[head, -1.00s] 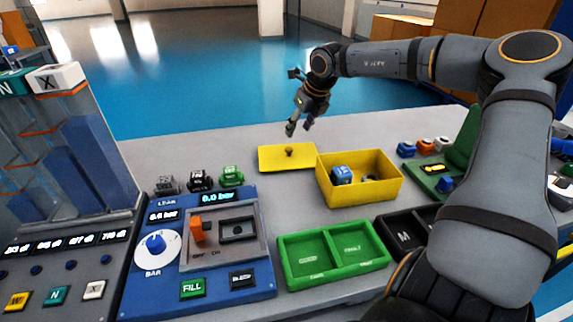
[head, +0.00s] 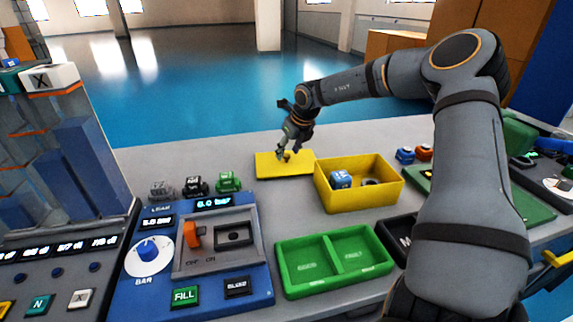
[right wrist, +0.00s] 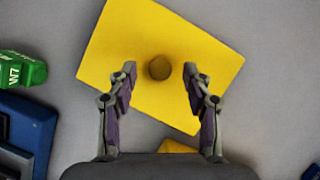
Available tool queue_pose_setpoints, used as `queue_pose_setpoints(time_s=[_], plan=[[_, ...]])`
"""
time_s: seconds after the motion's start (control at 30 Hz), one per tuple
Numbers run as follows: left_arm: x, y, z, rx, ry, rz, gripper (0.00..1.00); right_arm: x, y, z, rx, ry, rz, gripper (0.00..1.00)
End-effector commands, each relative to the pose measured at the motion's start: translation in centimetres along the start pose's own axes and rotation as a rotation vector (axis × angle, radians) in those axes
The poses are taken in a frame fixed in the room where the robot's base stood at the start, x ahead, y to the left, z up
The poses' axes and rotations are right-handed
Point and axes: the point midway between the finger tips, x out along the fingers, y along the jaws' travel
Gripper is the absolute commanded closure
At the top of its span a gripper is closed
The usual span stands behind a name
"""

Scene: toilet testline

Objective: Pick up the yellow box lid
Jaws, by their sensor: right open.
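The yellow box lid (head: 270,165) lies flat on the grey table, behind and left of the open yellow box (head: 372,194). A small brownish knob (right wrist: 159,67) stands up from the lid's middle. My right gripper (head: 288,157) is open just above the lid. In the right wrist view the two fingertips (right wrist: 160,80) stand on either side of the knob, with a gap on each side. I cannot tell how far above the lid the fingertips are. My left gripper does not show.
The yellow box holds a blue block (head: 341,179) and a dark ring-like part. A green two-compartment tray (head: 333,258) and a blue test panel (head: 200,255) stand in front. Small black, grey and green blocks (head: 228,181) sit left of the lid.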

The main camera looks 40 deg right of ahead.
Motion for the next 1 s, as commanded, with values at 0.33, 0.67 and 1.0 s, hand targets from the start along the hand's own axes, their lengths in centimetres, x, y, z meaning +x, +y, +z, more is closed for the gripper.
queue_pose_setpoints(time_s=[0.33, 0.67, 1.0], plan=[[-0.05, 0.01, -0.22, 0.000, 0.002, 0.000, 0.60, 1.26, 0.01, 0.02, 0.001, -0.001, 0.000, 0.51], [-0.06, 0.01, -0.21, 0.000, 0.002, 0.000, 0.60, 1.25, 0.01, 0.00, 0.001, -0.001, 0.000, 0.96], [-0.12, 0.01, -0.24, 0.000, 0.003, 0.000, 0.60, 0.86, 0.00, 0.23, 0.001, -0.003, 0.000, 1.00]])
